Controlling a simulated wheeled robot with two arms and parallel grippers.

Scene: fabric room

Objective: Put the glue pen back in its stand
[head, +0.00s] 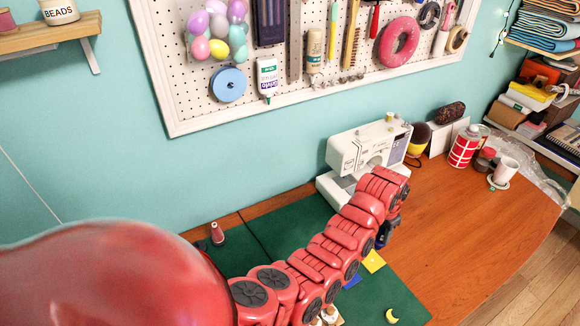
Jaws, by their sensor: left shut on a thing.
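My red left arm comes in from the left and reaches across the green mat (298,222). My left gripper (388,232) is the dark part at the arm's far end, by the right edge of the mat, in front of the sewing machine. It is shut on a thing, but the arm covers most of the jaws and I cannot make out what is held. I cannot pick out the glue pen or its stand with certainty. Small pale and brown items (328,316) show partly below the arm at the bottom edge. My right gripper is not in view.
A white sewing machine (362,150) stands close behind the gripper. Fabric pieces (373,262) and a yellow crescent (391,316) lie on the mat. The table's right part (480,225) is clear.

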